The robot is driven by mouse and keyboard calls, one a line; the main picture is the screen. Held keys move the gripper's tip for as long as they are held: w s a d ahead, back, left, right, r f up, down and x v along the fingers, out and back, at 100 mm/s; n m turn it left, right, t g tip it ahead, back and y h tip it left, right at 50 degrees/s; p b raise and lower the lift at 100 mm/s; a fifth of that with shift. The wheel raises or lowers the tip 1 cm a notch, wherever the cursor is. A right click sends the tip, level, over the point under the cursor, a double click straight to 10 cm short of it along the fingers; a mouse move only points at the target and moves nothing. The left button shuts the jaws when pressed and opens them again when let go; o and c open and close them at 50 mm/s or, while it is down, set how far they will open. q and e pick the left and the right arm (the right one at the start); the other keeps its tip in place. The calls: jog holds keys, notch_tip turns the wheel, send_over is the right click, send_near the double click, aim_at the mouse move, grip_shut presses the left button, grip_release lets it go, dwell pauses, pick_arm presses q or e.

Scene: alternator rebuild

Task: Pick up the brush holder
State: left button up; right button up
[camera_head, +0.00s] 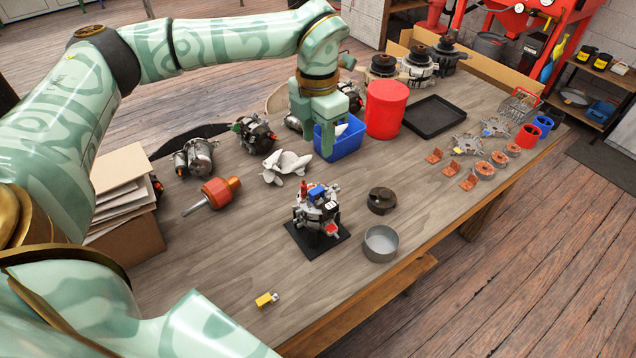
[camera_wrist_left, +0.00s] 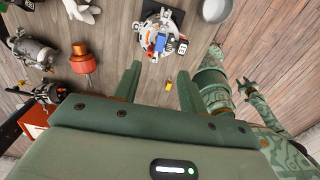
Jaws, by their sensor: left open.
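The brush holder (camera_head: 267,299) is a small yellow piece with a pale metallic end. It lies alone on the near part of the wooden bench, and shows small in the left wrist view (camera_wrist_left: 169,86). My left gripper (camera_head: 322,112) hangs from the wrist, fingers down, high and apart from the brush holder. In the left wrist view its two green fingers (camera_wrist_left: 159,72) are spread with nothing held, and the brush holder shows between them, well beyond the tips. A green arm, apparently my right, shows at the right of that view; its small gripper end (camera_wrist_left: 246,88) is unclear.
An alternator assembly (camera_head: 317,212) stands on a black mat just beyond the brush holder. A grey cup (camera_head: 380,243) is to its right, an orange-handled tool (camera_head: 213,194) to its left. A blue bin (camera_head: 345,138) and red cylinder (camera_head: 386,108) stand farther back. Bare bench surrounds the brush holder.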

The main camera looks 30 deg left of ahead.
pick_arm(q)
send_near(317, 190)
jog(key=f, duration=0.1)
jog(key=f+b, duration=0.1)
jog(key=shift+w+f, duration=0.2)
jog(key=shift+f, duration=0.65)
notch_tip(317, 190, down, 5)
jog(key=shift+r+b, duration=0.1)
jog(key=shift+b, duration=0.65)
jog(key=shift+s, duration=0.2)
jog(key=shift+s+d+f, duration=0.1)
jog(key=shift+s+f, duration=0.05)
jog(key=shift+f, duration=0.05)
grip_shut()
jog(key=shift+f, duration=0.15)
pick_arm(e)
jog(key=f, duration=0.1)
jog(key=s+f, duration=0.1)
jog(key=shift+s+d+f, duration=0.25)
jog(key=shift+s+f, duration=0.1)
jog(key=shift+f, duration=0.05)
